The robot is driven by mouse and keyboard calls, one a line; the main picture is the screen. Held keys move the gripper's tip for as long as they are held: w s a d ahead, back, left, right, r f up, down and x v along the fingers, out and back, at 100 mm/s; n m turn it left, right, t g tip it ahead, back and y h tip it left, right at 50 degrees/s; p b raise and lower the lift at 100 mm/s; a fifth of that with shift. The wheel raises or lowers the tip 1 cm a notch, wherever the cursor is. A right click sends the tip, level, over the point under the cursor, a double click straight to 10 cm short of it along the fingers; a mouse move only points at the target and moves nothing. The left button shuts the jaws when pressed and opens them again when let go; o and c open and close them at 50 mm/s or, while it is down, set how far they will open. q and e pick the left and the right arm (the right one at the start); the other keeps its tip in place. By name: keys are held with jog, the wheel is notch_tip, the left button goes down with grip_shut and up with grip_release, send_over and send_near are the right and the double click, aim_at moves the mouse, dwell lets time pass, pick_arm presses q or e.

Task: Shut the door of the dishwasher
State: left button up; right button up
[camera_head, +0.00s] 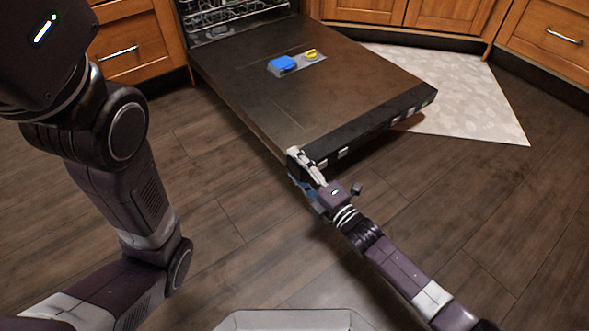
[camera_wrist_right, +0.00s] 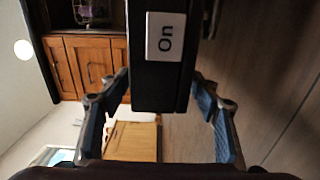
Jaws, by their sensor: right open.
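The dishwasher door (camera_head: 365,85) is dark and hangs fully open, lying about level above the floor. My right gripper (camera_head: 303,168) is at the near left corner of the door's outer edge. In the right wrist view, the black door edge (camera_wrist_right: 158,92) with an "On" label stands between the two spread fingers of the open right gripper (camera_wrist_right: 160,105). Gaps show beside the edge, and contact cannot be told. My left arm fills the left of the head view, but its gripper is out of view.
A blue and yellow detergent dispenser (camera_head: 296,62) is on the door's inner face. The lower rack (camera_head: 225,12) sits inside the dishwasher. Wooden cabinets (camera_head: 130,45) flank it. A pale rug (camera_head: 460,95) lies right of the door. The wooden floor in front is clear.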

jog(key=shift+w+a, duration=0.3)
jog(key=shift+w, duration=0.05)
grip_shut()
dwell(0.3)
jog(key=shift+r, duration=0.1)
